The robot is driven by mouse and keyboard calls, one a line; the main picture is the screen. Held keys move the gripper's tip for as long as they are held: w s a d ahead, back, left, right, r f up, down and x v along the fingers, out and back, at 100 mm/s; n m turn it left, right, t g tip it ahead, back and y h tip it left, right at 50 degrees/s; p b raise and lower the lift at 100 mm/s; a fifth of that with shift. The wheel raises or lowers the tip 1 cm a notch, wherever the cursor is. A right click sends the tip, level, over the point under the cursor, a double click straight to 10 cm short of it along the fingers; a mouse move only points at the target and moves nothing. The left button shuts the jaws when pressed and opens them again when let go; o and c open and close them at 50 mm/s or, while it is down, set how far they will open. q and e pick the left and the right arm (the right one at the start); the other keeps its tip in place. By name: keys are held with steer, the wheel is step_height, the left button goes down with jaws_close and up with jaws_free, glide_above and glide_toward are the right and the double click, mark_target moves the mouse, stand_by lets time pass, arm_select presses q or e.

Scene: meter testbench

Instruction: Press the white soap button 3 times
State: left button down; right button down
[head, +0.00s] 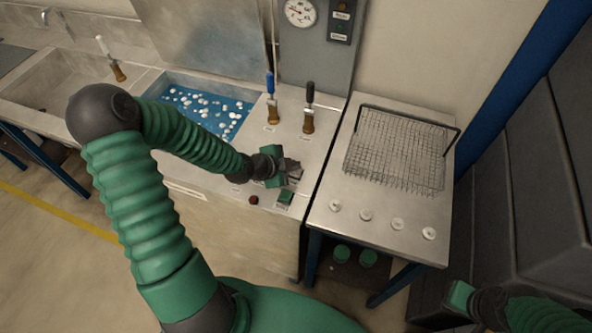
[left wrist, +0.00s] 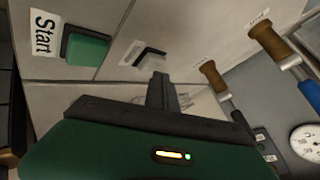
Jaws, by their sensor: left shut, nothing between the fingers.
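The white soap button (left wrist: 150,56) is a small pale square on the steel front panel, with a label beside it. In the left wrist view it lies just beyond my left gripper's fingertips (left wrist: 160,78). The fingers are shut and empty; I cannot tell whether they touch the button. In the head view my left gripper (head: 292,170) is over the panel's right end and hides the button or most of it. My right gripper (head: 462,296) is partly in view at the lower right; its jaw state is unclear.
A green Start button (left wrist: 87,48) is beside the white one; it also shows in the head view (head: 286,197). A red button (head: 253,200) is to its left. Brown-handled levers (head: 308,122) stand behind. A wire basket (head: 400,150) sits on the right table.

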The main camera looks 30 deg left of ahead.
mark_target(294, 173)
arm_select(q)
steer(key=shift+f+b, duration=0.3)
steer(key=shift+f, duration=0.2)
stand_by(0.6)
steer(key=shift+r, duration=0.15)
steer(key=shift+r+p, duration=0.7)
steer(key=shift+p, duration=0.2)
step_height(294, 173, up, 5)
steer(key=p, duration=0.5)
steer(key=shift+r, duration=0.1)
stand_by(0.3)
